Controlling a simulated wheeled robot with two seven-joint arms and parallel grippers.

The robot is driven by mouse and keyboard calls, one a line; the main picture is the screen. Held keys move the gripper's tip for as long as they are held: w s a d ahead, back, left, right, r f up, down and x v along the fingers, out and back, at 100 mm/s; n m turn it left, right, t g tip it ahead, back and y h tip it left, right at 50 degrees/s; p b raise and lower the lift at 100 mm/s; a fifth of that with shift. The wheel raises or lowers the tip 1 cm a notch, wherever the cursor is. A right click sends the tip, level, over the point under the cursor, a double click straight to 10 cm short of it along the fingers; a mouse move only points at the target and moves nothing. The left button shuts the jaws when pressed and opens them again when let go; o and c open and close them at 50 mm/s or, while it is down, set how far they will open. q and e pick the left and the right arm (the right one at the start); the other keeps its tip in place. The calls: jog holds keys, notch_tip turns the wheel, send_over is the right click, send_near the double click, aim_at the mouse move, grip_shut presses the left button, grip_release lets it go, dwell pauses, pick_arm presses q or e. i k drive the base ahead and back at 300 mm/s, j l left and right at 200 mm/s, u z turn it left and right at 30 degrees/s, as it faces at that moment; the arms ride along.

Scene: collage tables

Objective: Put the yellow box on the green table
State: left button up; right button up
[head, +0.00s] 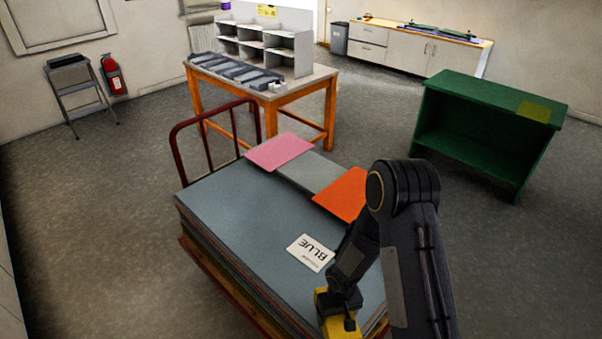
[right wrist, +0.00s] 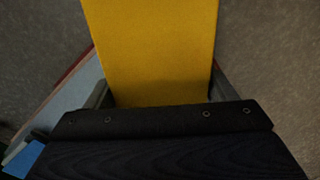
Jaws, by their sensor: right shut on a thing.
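The yellow box (head: 341,325) is at the bottom of the head view, at the near right edge of the stacked cart. My right gripper (head: 345,312) is shut on it. In the right wrist view the yellow box (right wrist: 155,50) fills the upper middle, with floor visible on both sides. Part of the box is cut off by the frame edge and hidden by my arm. The green table (head: 455,90) stands at the right back, with a flat yellow-green patch (head: 534,111) on its right end. My left gripper is not in view.
A red-framed cart (head: 182,140) holds a stack of blue-grey sheets (head: 240,215) with a BLUE label, plus pink (head: 280,151) and orange (head: 342,192) sheets. An orange-legged table (head: 325,72) with shelves stands behind. Open floor (head: 400,135) lies between the cart and the green table.

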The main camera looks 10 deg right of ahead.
aim_at(493, 99)
jog(key=l, duration=0.8)
jog(key=i+l+z, duration=0.15)
jog(key=l, duration=0.6)
jog(key=i+l, duration=0.15)
jog(key=l, duration=0.2)
jog(key=i+l+u, duration=0.1)
jog(key=l, duration=0.3)
jog(key=i+l, duration=0.15)
jog(key=l, duration=0.2)
jog(key=i+l+u, duration=0.1)
jog(key=l, duration=0.25)
jog(key=i+l, duration=0.1)
jog(key=l, duration=0.3)
jog(key=i+l+u, duration=0.1)
jog(key=l, duration=0.3)
